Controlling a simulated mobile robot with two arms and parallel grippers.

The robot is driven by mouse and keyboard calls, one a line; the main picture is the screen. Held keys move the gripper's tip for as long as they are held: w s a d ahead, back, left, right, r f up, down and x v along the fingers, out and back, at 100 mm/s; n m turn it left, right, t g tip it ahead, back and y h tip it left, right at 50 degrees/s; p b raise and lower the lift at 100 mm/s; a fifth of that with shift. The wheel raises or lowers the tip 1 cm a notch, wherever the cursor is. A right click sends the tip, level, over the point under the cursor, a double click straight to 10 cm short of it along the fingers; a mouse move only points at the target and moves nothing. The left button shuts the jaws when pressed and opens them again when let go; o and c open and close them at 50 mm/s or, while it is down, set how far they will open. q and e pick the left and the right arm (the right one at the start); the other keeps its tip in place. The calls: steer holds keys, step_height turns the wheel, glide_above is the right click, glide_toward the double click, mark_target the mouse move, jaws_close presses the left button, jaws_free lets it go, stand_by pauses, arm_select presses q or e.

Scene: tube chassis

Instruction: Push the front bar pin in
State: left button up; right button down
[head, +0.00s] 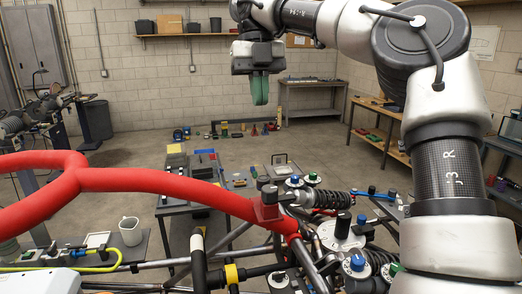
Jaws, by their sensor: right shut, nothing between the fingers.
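The red padded bar (150,181) of the tube chassis runs from the left edge to a red joint (268,212) near the middle. A dark grey cylindrical piece (269,193) stands up from that joint. It may be the front bar pin, but I cannot tell for sure or see how deep it sits. My right gripper (260,100) hangs high above the chassis at the top middle, with its green fingers pointing down. The fingers are together and empty, well apart from the bar and joint. My left gripper is not in view.
Shock absorbers (328,199) and blue-capped fittings (357,263) crowd the chassis right of the joint. A dark bench (190,207) with small parts stands behind the bar. A white mug (130,231) is at lower left. Air around my right gripper is clear.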

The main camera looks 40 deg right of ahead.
mark_target(264, 178)
steer(key=x, duration=0.8)
steer(key=w+x, duration=0.1)
steer(key=x, duration=0.3)
steer(key=shift+d+f+p, duration=0.3)
steer(key=shift+d+f, duration=0.1)
steer(key=shift+f, duration=0.6)
